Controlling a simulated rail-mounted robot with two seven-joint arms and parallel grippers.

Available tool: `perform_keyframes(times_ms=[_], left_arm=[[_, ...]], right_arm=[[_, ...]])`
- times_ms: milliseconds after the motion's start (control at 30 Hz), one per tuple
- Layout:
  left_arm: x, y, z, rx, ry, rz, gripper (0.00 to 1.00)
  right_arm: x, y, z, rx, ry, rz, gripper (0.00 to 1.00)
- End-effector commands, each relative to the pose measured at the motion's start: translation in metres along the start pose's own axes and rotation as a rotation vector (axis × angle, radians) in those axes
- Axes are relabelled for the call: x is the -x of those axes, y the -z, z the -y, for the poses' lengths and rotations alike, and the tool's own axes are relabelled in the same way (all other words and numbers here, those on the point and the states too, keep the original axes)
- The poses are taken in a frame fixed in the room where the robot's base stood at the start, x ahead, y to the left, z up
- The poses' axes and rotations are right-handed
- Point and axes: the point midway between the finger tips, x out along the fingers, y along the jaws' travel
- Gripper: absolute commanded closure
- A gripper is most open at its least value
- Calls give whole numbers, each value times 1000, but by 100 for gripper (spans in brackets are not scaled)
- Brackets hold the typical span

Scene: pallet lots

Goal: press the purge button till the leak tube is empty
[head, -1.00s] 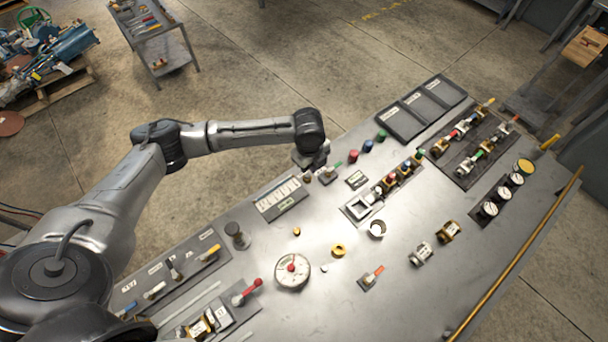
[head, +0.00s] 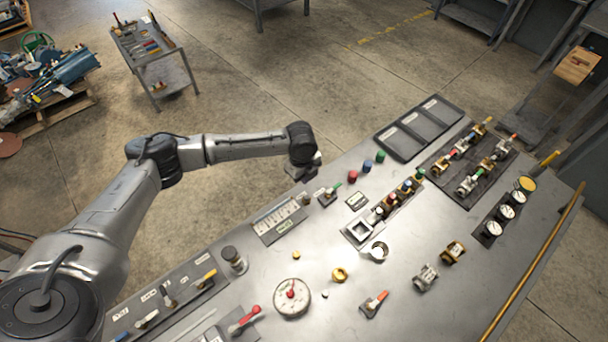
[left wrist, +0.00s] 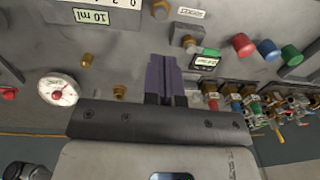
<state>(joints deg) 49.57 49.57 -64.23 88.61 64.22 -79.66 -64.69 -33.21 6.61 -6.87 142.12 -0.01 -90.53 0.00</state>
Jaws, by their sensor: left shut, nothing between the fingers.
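In the head view my left wrist hangs at the bench's far edge.
Pipe valves (head: 486,165) and gauges (head: 506,212) fill the right end. Open floor lies beyond the bench.

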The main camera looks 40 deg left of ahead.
Motion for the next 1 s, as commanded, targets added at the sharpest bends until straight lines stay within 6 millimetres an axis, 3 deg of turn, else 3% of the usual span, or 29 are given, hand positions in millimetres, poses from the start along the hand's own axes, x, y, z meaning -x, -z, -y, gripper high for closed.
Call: perform_keyframes(times_ms=[300, 500, 700, 1000], left_arm=[[-61, 0, 0, 1, -2, 1, 100], [-88, 0, 0, 1, -1, 1, 100], [-103, 0, 0, 0, 0, 1, 100], [-108, 0, 0, 0, 0, 1, 100]], right_arm=[[-2, -1, 0, -1, 1, 0, 24], [-3, -1, 0, 2, -1, 1, 24], [-3, -2, -2, 8, -7, 2, 24], [-3, -2, -3, 9, -7, 2, 24]])
